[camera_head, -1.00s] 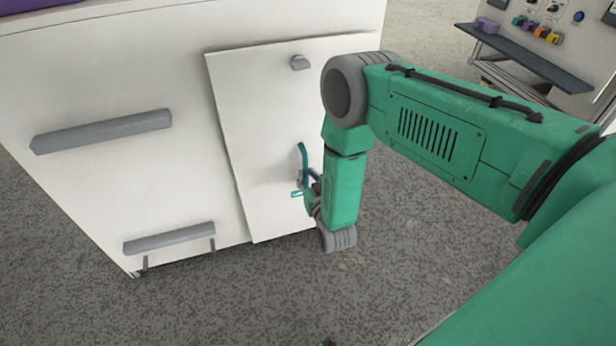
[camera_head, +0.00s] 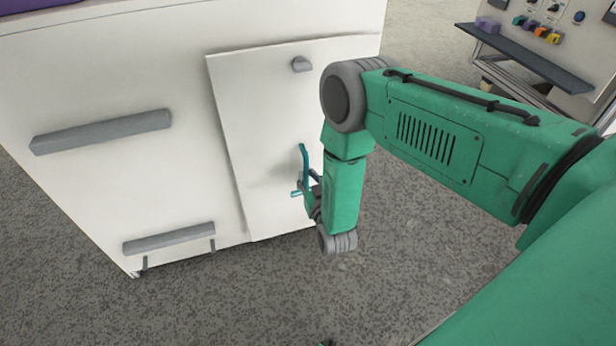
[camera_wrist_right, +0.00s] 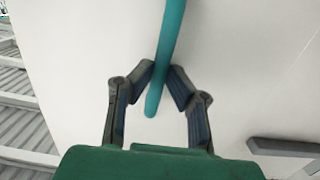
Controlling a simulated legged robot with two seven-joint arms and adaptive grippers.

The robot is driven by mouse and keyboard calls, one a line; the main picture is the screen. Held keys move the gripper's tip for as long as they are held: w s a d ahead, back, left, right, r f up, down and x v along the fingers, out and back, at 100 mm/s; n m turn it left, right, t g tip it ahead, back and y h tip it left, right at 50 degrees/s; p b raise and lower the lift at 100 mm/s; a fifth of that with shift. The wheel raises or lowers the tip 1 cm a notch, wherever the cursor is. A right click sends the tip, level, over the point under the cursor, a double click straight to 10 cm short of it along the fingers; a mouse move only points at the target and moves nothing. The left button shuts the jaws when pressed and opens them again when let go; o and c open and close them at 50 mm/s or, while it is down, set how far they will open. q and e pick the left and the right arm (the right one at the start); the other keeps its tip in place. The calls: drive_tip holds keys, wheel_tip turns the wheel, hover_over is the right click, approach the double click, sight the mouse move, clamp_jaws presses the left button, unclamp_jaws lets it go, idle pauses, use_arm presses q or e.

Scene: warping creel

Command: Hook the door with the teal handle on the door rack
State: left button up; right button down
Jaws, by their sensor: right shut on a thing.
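The door (camera_head: 245,130) is a flat white panel, upright against the white face of the rack (camera_head: 60,90), on the right part of that face. Its teal handle (camera_head: 304,160) is a vertical bar near the door's right side; it also shows in the right wrist view (camera_wrist_right: 170,40). My right gripper (camera_head: 304,188) is shut on the handle; its two fingers (camera_wrist_right: 163,75) close around the bar near its end in the wrist view. My forearm hides the door's right edge. I cannot tell whether the door hangs on the rack. My left gripper is not in view.
A small grey block (camera_head: 302,64) shows at the door's top. A grey ledge (camera_head: 100,132) and a lower one with pegs (camera_head: 168,239) stick out left of the door. A panel with a dark shelf (camera_head: 525,58) stands at the back right. The speckled floor in front is clear.

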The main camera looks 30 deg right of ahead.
drive_tip(key=shift+w+d+r, duration=0.2)
drive_tip(key=shift+w+r, duration=0.05)
drive_tip(key=shift+w, duration=0.25)
idle(0.3)
drive_tip(key=c, duration=1.4)
unclamp_jaws()
drive_tip(key=shift+c, duration=0.2)
drive_tip(key=shift+s+f, duration=0.1)
